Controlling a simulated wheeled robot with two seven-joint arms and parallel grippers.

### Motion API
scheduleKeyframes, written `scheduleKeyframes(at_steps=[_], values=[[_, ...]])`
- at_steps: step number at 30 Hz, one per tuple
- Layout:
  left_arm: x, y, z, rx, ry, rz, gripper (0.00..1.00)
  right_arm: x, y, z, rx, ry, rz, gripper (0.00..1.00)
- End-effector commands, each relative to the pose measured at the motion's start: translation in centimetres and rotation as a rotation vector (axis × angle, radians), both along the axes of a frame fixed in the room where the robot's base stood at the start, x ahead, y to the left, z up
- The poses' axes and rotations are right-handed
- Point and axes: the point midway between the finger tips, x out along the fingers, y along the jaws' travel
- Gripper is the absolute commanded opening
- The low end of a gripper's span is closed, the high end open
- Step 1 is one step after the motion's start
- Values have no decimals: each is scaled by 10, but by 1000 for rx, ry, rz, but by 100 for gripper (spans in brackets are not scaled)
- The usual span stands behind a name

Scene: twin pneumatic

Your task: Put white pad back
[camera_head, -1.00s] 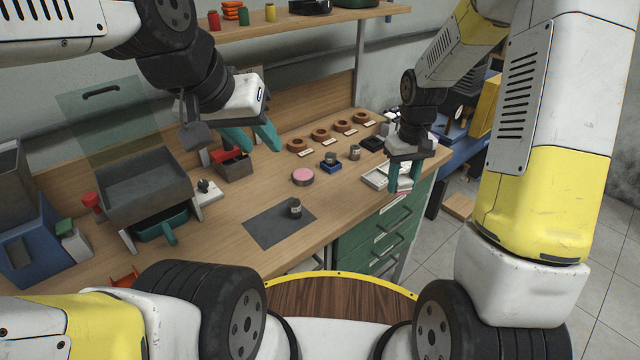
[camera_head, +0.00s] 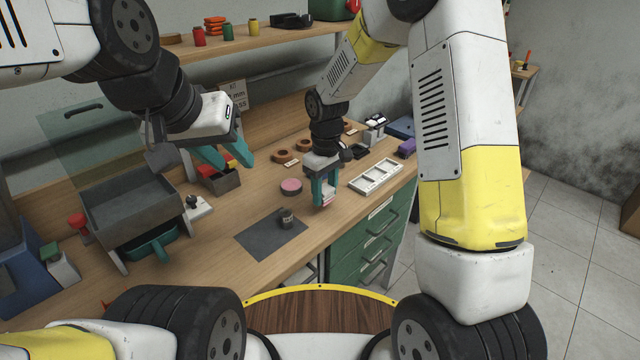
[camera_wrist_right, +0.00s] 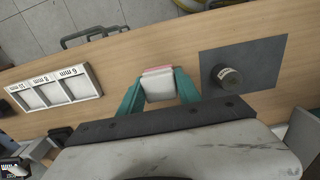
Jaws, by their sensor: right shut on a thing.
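My right gripper (camera_head: 325,190) is shut on a small white pad with a pink edge (camera_head: 328,199). The gripper is over the bench between the grey mat and the tray. In the right wrist view the white pad (camera_wrist_right: 158,84) sits between the teal fingertips, its pale broad face showing. A white tray (camera_head: 353,186) with three labelled compartments lies to the right of this gripper; it also shows in the right wrist view (camera_wrist_right: 101,82). The compartments look bare. My left gripper (camera_head: 228,159) hangs open and empty over the bench's back left.
A dark grey mat (camera_head: 255,243) lies at the bench front with a small metal cylinder (camera_head: 287,218) on it. A pink-topped disc (camera_head: 291,186) stands behind. Brown rings (camera_head: 283,156) line the back. Green drawers (camera_head: 357,243) are under the right end.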

Motion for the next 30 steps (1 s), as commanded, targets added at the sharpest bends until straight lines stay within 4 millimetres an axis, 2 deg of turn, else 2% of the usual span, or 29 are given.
scheduleKeyframes(at_steps=[5, 12, 23, 24, 27, 30], values=[[0, 0, 0, 0, 0, 0, 36, 7, 13, -1, 1, -1, 2, 0], [0, 0, 0, 0, 0, 0, 36, 7, 12, -36, -1, 1, 1, 0], [0, 0, 0, 0, 0, 0, 36, 7, 12, -40, -1, 1, 0, 0], [0, 0, 0, 0, 0, 0, 36, 7, 12, -39, -1, -1, 0, 46], [0, 0, 0, 0, 0, 0, 36, 7, 12, -39, -1, -1, 0, 62], [0, 0, 0, 0, 0, 0, 36, 7, 12, -39, -1, -1, 0, 62]])
